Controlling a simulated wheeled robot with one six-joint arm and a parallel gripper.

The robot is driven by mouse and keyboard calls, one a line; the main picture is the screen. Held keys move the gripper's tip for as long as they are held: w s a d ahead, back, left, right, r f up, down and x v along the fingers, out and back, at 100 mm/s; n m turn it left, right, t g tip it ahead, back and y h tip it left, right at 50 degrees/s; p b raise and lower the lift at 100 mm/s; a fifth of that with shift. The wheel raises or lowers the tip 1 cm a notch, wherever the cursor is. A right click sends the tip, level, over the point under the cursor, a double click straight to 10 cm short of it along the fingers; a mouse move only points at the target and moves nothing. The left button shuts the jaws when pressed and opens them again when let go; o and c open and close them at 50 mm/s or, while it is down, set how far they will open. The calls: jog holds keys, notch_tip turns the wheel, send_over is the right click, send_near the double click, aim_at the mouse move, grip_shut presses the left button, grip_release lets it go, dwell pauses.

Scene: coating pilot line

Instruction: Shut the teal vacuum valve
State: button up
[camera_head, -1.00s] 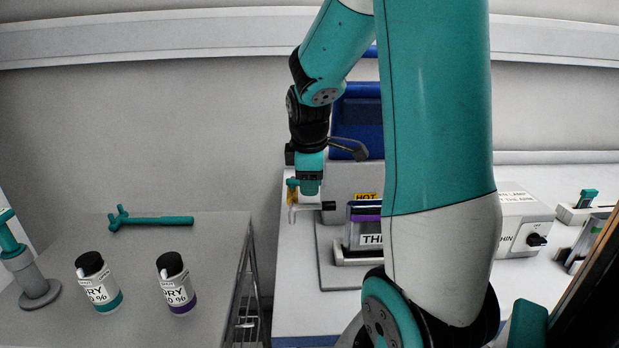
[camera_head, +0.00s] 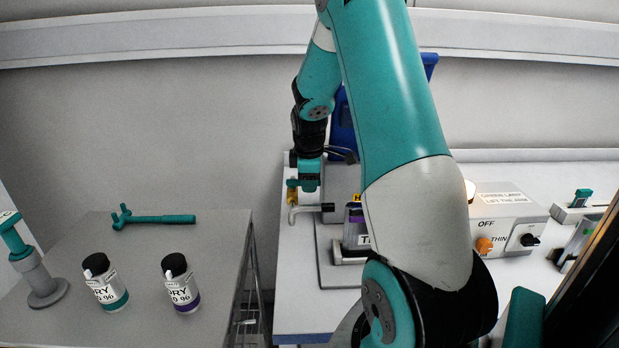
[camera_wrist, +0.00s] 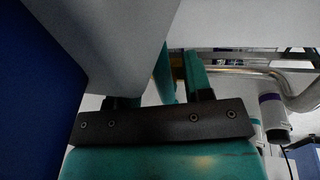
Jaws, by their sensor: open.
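The vacuum valve shows as a small brass body (camera_head: 292,197) on a bent metal pipe (camera_head: 293,213), at the left end of the back bench. My gripper (camera_head: 307,186) is right beside and above it, pointing down, and covers part of it. In the wrist view the jaws are open, with one teal finger (camera_wrist: 196,72) plain to see. A slim teal piece (camera_wrist: 164,75) stands left of that finger; it may be the valve's handle or my other finger. Brass shows behind (camera_wrist: 180,72). I cannot tell whether a finger touches the handle, or the handle's position.
The left table holds a teal wrench-like tool (camera_head: 155,218), two black-capped bottles (camera_head: 106,283) (camera_head: 181,286) and a teal-topped post (camera_head: 38,275). A device with a purple strip (camera_head: 355,235) and a switch box (camera_head: 505,222) are on the back bench. A pale body fills the wrist view's upper left.

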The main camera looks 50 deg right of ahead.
grip_shut()
jog(key=shift+w+d+n, duration=0.1)
jog(key=shift+w+n, duration=0.05)
jog(key=shift+n, duration=0.35)
grip_release()
jog(key=shift+r, duration=0.55)
jog(key=s+a+r+b, duration=0.3)
jog(key=s+a+b, duration=0.1)
jog(key=s+a, duration=0.5)
jog(key=shift+a+r, duration=0.4)
jog(key=shift+a, duration=0.05)
